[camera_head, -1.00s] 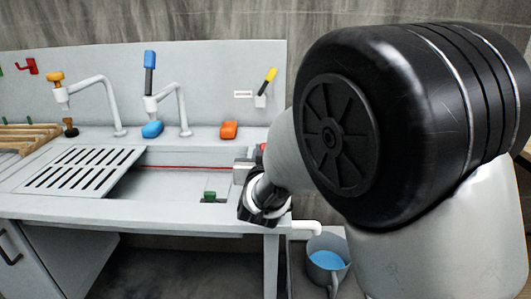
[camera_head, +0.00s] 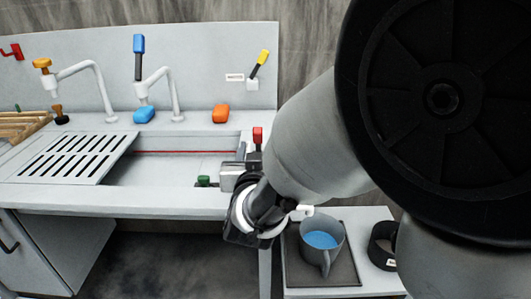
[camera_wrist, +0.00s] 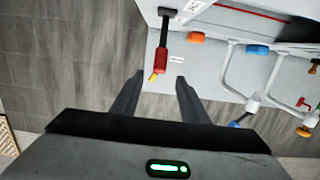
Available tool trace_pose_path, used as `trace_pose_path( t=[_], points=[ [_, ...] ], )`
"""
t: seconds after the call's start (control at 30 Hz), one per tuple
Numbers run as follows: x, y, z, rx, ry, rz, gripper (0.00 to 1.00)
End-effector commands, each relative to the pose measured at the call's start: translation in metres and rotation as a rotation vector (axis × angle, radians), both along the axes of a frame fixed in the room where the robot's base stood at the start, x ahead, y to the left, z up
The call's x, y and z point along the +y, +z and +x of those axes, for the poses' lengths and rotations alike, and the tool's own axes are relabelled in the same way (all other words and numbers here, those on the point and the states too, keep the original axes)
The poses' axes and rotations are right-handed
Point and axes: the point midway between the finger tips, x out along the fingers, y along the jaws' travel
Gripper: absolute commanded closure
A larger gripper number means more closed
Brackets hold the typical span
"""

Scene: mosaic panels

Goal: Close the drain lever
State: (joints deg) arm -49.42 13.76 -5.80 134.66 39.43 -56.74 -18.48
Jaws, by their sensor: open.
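A lever with a red grip on a dark stem (camera_head: 258,135) stands upright at the right end of the sink. In the wrist view the red grip (camera_wrist: 163,57) shows just ahead of my fingertips, in line with the gap. My gripper (camera_wrist: 159,78) is open and empty, one finger to each side of that line. In the head view my gripper (camera_head: 238,165) is at the sink's right end, close to the red lever; whether they touch is unclear. I cannot tell which lever is the drain lever. A yellow lever (camera_head: 264,57) stands on the back panel beside a small label.
A white spout (camera_head: 301,212) pokes out above a grey mug of blue liquid (camera_head: 320,240) on a dark tray. A green piece (camera_head: 204,181) is at the basin's front. Blue (camera_head: 144,115) and orange (camera_head: 220,113) blocks sit along the back. My arm hides the right side.

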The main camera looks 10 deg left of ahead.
Motion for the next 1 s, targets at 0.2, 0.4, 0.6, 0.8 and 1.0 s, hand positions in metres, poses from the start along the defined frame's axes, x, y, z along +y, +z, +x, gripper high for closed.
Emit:
trace_pose_path(
  t=[0.2, 0.4, 0.6, 0.8, 1.0],
  points=[
    [-0.009, 0.008, -0.05, 0.001, 0.003, 0.001, 0.59],
    [-0.015, 0.01, -0.077, 0.0, 0.002, 0.0, 0.59],
    [-0.017, 0.01, -0.084, 0.0, 0.0, 0.0, 0.59],
    [-0.017, 0.01, -0.084, 0.0, 0.0, 0.0, 0.59],
    [-0.022, 0.014, -0.076, 0.053, 0.018, 0.035, 0.59]
  ],
)
